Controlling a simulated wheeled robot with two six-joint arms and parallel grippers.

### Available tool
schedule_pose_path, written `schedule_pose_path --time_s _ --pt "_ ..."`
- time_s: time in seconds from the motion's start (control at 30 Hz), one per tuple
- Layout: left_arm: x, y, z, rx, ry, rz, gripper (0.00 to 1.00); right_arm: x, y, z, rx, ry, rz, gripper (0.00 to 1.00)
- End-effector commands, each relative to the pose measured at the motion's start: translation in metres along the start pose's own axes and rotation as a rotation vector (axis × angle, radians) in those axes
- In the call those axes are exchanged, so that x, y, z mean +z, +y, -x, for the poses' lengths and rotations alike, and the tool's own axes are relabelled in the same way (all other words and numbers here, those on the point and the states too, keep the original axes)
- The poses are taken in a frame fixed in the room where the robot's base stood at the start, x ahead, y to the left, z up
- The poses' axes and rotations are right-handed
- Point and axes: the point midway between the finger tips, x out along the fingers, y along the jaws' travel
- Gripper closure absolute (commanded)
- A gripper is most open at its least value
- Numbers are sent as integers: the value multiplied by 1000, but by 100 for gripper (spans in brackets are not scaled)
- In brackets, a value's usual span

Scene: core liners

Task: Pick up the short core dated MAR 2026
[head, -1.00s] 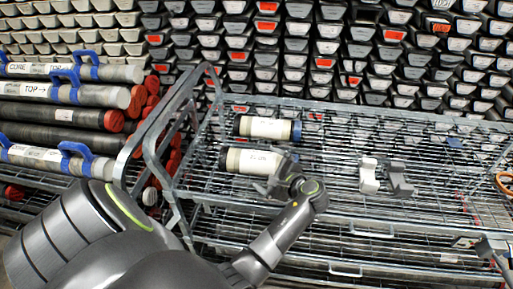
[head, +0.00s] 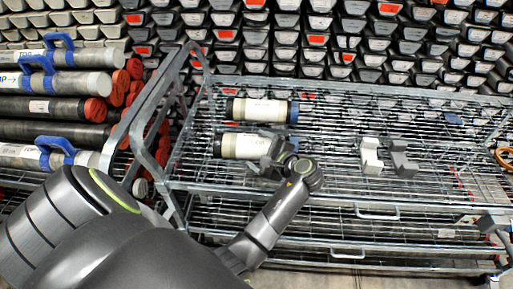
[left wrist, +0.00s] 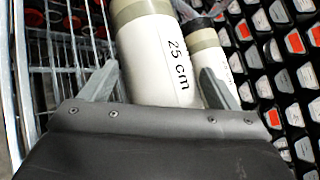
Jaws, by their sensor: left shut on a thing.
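Two short cores lie side by side on the wire shelf of a metal trolley. The nearer core (head: 236,146) is cream with a dark left end. My left gripper (head: 272,153) is shut on its right end. In the left wrist view this core (left wrist: 158,55), marked "25 cm", lies between the fingers of the left gripper (left wrist: 161,80). I cannot read a date on either. My right gripper is not in view.
The wire trolley (head: 330,100) has a raised end frame (head: 150,110) on the left. Light and dark grey blocks (head: 372,155) (head: 404,160) stand right of the gripper. Long tubes with blue handles (head: 60,150) are stacked at left. Stacked core trays fill the back.

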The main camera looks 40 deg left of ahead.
Motion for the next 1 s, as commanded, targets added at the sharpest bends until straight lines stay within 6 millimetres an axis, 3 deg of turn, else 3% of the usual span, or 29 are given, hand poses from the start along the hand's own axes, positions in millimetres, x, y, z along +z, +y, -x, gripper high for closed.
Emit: schedule_pose_path --time_s 0.03,0.2,0.3,0.57,1.0 --pt "-1 3 -1 5 -1 -8 65 0 -5 0 -6 0 -3 0" --pt "-1 4 -1 6 -1 -10 88 0 -14 0 -17 0 -7 0" --pt "1 1 -1 0 -5 -6 91 0 -14 0 -17 0 -7 0" --pt "5 -3 2 2 -5 -9 92 0 -10 0 -11 0 -5 0" --pt "53 -55 27 -5 -4 3 94 0 -5 2 -6 0 -3 0"
